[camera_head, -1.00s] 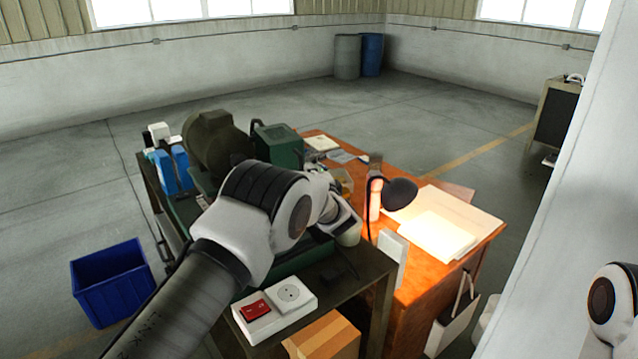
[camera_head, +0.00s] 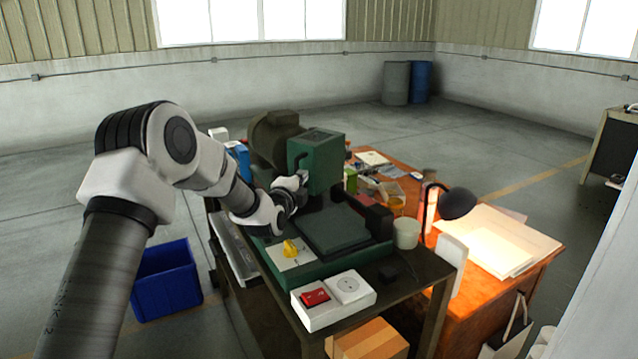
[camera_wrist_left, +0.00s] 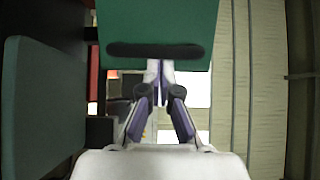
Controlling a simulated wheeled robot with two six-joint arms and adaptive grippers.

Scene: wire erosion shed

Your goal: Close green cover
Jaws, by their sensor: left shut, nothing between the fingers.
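A green upright box-like part (camera_head: 326,160), which looks like the green cover, stands at the back of the machine. A dark curved handle (camera_head: 297,160) is on its left side. In the left wrist view a green panel (camera_wrist_left: 158,20) with a dark bar (camera_wrist_left: 155,51) fills the top. My left gripper (camera_head: 303,176) is shut and empty, close to the left face of the green part, below the handle. In the left wrist view its fingertips (camera_wrist_left: 158,66) meet just under the dark bar; I cannot tell whether they touch. My right gripper is out of view.
The machine's dark flat plate (camera_head: 334,231) lies in front of the green part. A yellow knob (camera_head: 290,249) and a white box with a red switch (camera_head: 316,297) are nearer. A blue crate (camera_head: 166,281) stands on the floor left. A lamp (camera_head: 457,203) is at right.

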